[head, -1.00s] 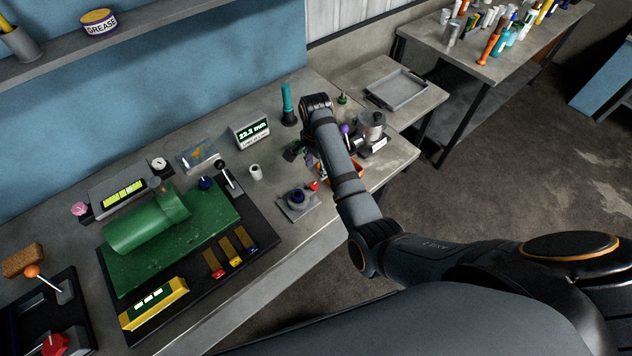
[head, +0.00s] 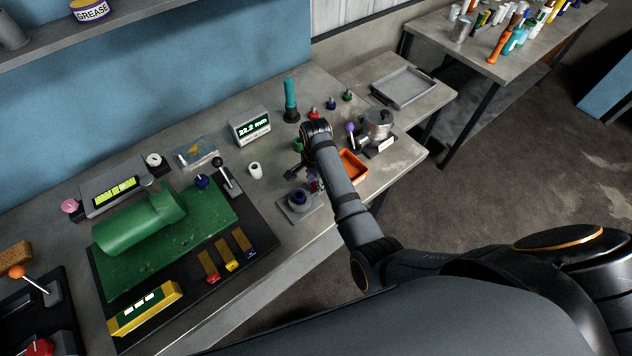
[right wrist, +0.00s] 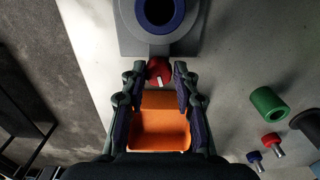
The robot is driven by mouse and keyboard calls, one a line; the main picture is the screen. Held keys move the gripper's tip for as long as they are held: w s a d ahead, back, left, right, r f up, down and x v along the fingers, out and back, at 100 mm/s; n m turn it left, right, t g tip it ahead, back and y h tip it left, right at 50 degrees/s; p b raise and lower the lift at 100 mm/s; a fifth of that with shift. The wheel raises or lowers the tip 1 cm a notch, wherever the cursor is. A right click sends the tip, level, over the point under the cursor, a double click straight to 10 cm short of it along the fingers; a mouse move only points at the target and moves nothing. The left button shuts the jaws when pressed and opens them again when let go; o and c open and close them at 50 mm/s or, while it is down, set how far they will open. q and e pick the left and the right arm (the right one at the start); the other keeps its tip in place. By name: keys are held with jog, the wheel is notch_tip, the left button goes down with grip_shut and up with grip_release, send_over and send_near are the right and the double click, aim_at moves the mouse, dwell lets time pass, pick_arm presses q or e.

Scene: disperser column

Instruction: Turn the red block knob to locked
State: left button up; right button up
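The red block knob (right wrist: 159,70) sticks out from the side of a grey block (right wrist: 128,38) with a dark blue ring (right wrist: 158,12) on top. A white mark shows on the knob. My right gripper (right wrist: 159,76) has one finger on each side of the knob, with what looks like a narrow gap at each side. Firm contact cannot be made out. In the head view the grey block (head: 287,210) sits near the bench's front edge, and my right gripper (head: 314,183) is beside it, mostly hiding the knob. My left gripper is not in view.
An orange tray (head: 352,166) lies right of my right forearm; it shows below the fingers in the wrist view (right wrist: 160,140). A green ring (right wrist: 268,101) and small red and blue knobs lie nearby. A white cylinder (head: 255,170) and the green machine (head: 150,225) stand left.

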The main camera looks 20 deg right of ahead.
grip_shut()
jog(key=shift+r, duration=0.1)
jog(key=shift+d+r+m+p, duration=0.1)
jog(key=shift+r+m+p, duration=0.05)
jog(key=shift+m+p, duration=1.2)
jog(key=shift+m, duration=3.05)
jog(key=shift+w, duration=0.1)
